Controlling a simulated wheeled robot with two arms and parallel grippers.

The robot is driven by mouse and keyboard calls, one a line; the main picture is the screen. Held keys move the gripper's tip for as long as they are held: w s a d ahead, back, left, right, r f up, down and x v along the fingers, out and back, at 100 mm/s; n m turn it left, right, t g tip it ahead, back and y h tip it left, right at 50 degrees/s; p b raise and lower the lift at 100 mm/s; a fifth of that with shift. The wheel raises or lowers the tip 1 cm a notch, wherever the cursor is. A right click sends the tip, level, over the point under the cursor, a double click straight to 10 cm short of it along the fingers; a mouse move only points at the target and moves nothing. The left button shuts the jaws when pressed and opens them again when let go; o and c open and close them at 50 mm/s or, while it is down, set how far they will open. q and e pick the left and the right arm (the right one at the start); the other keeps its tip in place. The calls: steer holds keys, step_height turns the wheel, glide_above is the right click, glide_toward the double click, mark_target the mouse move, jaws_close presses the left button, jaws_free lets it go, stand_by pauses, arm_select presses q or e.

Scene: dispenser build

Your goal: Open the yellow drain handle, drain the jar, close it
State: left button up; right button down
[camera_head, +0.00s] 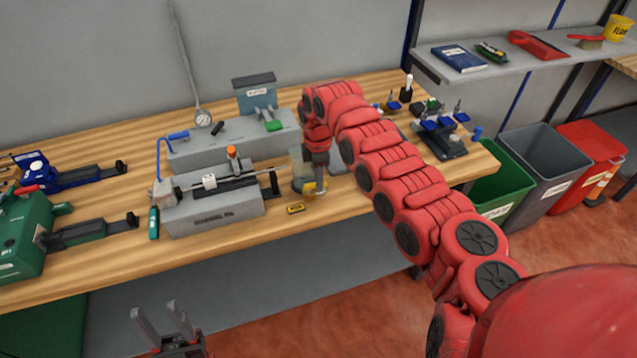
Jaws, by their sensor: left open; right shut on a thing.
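The jar (297,165) is a see-through, greyish vessel on the bench, to the right of the grey dispenser machine (215,208). My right arm and gripper partly hide it. A small yellow drain handle (309,188) shows low at the front of the jar. My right gripper (316,184) points down there, shut on the yellow handle; its fingertips are small and partly hidden. The handle's exact angle and the liquid level cannot be told. My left gripper (157,312) is open and empty, low in front of the bench.
A small yellow-and-black piece (295,208) lies near the bench's front edge. Green (25,235) and blue (70,178) machines stand at left. A blue-topped device (440,135) stands at right. Green, grey and red bins (550,165) stand beyond the bench's right end.

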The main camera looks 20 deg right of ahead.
stand_by(0.4)
steer(key=c, duration=0.8)
jaws_free()
steer(key=shift+r, duration=0.1)
